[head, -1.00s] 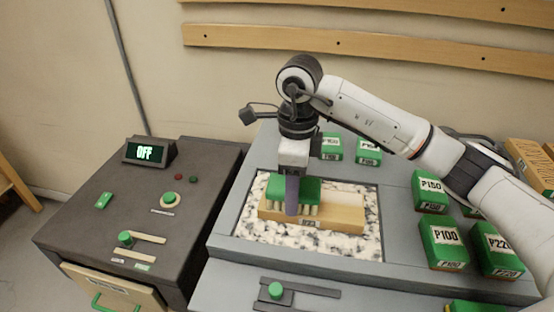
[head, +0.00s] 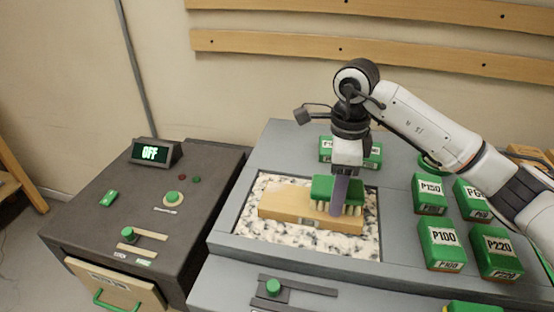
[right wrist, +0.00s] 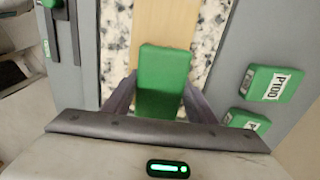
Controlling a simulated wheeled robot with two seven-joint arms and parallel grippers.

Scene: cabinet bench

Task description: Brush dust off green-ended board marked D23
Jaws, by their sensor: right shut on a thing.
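A pale wooden board (head: 284,205) lies flat on the speckled bed (head: 252,238) set into the grey bench. A small label is on its front side, too small to read. No green end shows on it. My right gripper (head: 340,192) is shut on a green brush (head: 322,186) with pale bristles. The brush is over the right part of the board, its bristles at or very close to the top. In the right wrist view the brush (right wrist: 163,82) sits between the two fingers, over the board (right wrist: 165,22). My left gripper is not in view.
Green blocks marked P150 (head: 429,193), P100 (head: 441,245) and P220 (head: 496,252) stand right of the bed, with others behind. A dark cabinet (head: 85,205) at left carries a display (head: 155,153) reading OFF. A green-knobbed slider (head: 273,287) is in front.

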